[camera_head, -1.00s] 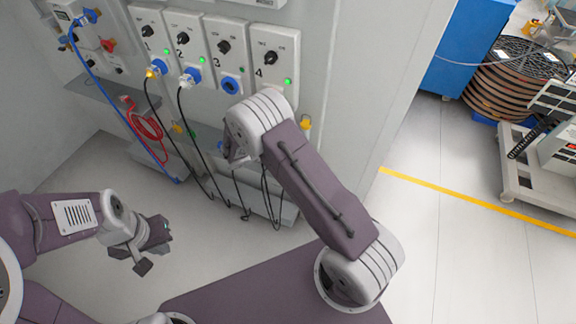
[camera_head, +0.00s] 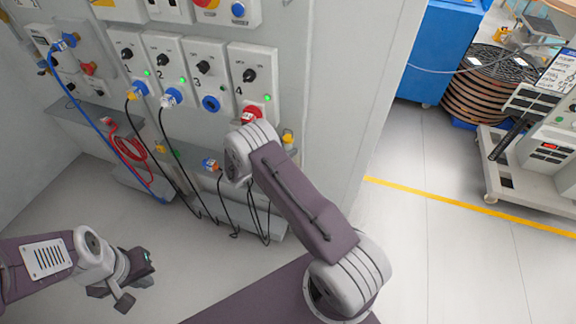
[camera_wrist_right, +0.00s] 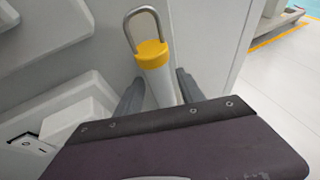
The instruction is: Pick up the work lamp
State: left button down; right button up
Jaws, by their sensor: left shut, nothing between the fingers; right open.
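The work lamp (camera_wrist_right: 151,54) shows in the right wrist view as a white tube with a yellow cap and a metal hook loop on top. It stands upright by the grey wall. In the head view only its yellow top (camera_head: 288,136) shows, just right of my right wrist; the rest is hidden behind my arm. My right gripper (camera_wrist_right: 159,78) is open, with one finger on each side of the white tube in the wrist view. I cannot tell whether they touch it. My left gripper (camera_head: 136,279) is shut and empty, low at the left, away from the lamp.
A wall panel with numbered socket boxes (camera_head: 207,75) stands behind my right arm. Black cables (camera_head: 180,165) and a red cable (camera_head: 128,148) hang below it over a grey ledge (camera_head: 75,119). Open floor (camera_head: 420,250) lies right, with a wheeled cart (camera_head: 535,165).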

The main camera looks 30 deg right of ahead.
grip_shut()
dwell(1.4)
